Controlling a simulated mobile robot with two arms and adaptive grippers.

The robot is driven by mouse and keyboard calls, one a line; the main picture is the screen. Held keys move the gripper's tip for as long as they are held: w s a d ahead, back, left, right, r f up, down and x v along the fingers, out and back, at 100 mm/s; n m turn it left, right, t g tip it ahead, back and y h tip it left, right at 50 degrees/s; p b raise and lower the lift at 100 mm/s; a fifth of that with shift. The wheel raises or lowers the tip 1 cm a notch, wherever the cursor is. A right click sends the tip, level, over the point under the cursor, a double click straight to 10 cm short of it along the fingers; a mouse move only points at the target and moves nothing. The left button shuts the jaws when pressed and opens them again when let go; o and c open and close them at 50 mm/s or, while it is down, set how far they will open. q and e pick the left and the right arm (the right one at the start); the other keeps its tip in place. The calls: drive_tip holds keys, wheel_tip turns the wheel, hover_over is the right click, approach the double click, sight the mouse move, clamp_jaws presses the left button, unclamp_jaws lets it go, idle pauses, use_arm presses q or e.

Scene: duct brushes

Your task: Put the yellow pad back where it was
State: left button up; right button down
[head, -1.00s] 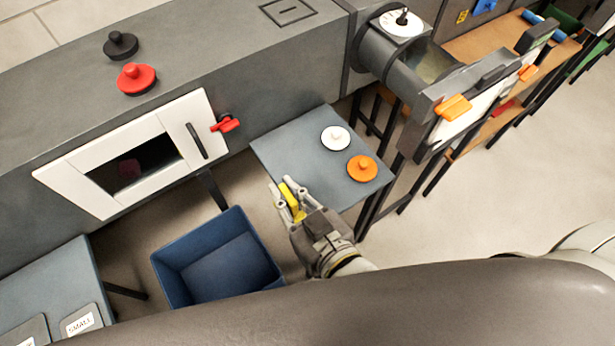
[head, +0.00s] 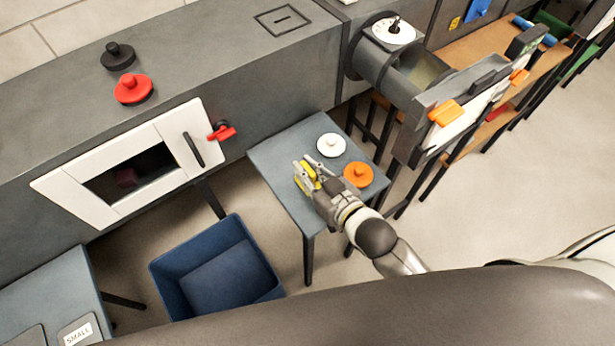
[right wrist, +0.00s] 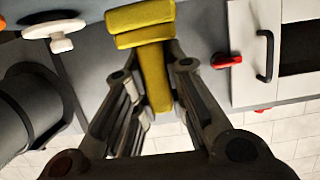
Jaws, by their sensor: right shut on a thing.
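The yellow pad (head: 300,181) is in the jaws of my right gripper (head: 307,175), over the small grey table (head: 273,157). In the right wrist view its yellow handle (right wrist: 153,80) lies between the fingers (right wrist: 153,60), with the broader yellow head (right wrist: 140,22) beyond the tips. I cannot tell whether the pad touches the table. A white round pad (head: 331,145) and an orange round pad (head: 358,175) sit on the table, to the right of the yellow pad. My left gripper is not in view.
A blue bin (head: 217,268) stands on the floor at lower left of the table. A grey duct with a white-framed window hatch (head: 75,196) runs behind. Black (head: 117,56) and red (head: 132,89) knobbed pads sit on top. An open duct end (head: 410,75) is at right.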

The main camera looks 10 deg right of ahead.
drive_tip(key=shift+f, duration=1.45)
drive_tip(key=shift+f, duration=0.2)
drive_tip(key=c, duration=1.5)
unclamp_jaws()
drive_tip(key=shift+o, duration=0.2)
drive_tip(key=shift+r, duration=0.15)
drive_tip(key=shift+s, duration=0.2)
drive_tip(key=v, duration=1.1)
drive_tip(key=shift+s+d+r+b, duration=0.15)
drive_tip(key=shift+s+r+b, duration=0.15)
